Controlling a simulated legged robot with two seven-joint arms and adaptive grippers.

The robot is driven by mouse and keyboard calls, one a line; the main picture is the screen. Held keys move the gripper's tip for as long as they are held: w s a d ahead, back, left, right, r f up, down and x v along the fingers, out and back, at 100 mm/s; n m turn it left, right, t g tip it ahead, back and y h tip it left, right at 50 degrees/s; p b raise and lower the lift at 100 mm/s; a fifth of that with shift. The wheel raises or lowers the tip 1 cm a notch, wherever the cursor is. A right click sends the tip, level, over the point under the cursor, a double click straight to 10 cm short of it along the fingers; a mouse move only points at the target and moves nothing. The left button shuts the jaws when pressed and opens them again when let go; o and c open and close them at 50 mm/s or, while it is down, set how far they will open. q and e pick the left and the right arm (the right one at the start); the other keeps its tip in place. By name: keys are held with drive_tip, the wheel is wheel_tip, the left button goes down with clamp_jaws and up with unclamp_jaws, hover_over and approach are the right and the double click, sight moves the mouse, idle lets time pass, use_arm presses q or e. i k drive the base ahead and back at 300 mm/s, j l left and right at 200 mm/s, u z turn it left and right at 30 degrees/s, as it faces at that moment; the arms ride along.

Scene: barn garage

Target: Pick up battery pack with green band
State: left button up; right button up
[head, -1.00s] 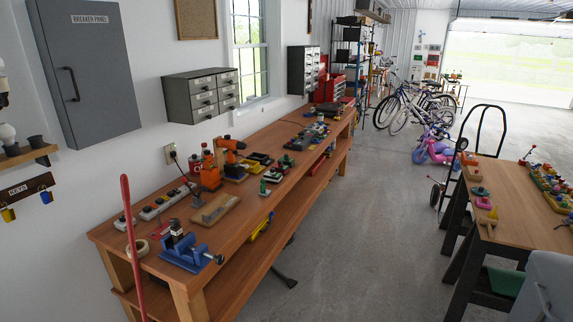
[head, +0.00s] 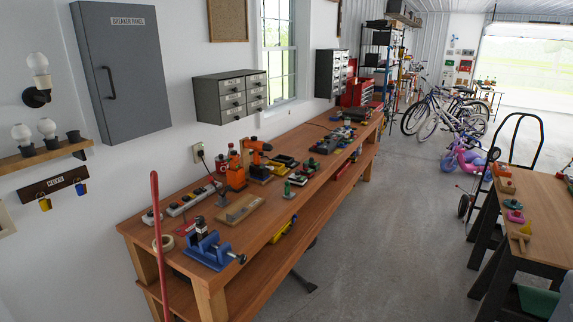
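The long wooden workbench (head: 285,215) runs along the left wall in the head view. A small item with a green upper part (head: 287,188) stands near its front edge, about mid-length. Dark and yellow blocks (head: 284,161) that look like tool batteries lie farther back, by an orange drill (head: 256,152). They are too small to tell which, if any, is the battery pack with a green band. Neither of my grippers is in view.
A blue vise (head: 208,252) sits at the bench's near end, with a red pole (head: 156,225) in front. A second table (head: 540,205) is at the right, beside a black hand truck (head: 520,130). Open concrete floor (head: 400,230) lies between bench and table.

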sight(313, 165)
drive_tip(key=u, duration=0.6)
drive_tip(key=i+l+u, duration=0.5)
drive_tip(key=l+u, duration=0.25)
drive_tip(key=l, duration=0.15)
drive_tip(key=i+l+u, duration=0.25)
drive_tip(key=l, duration=0.15)
drive_tip(key=k, duration=0.1)
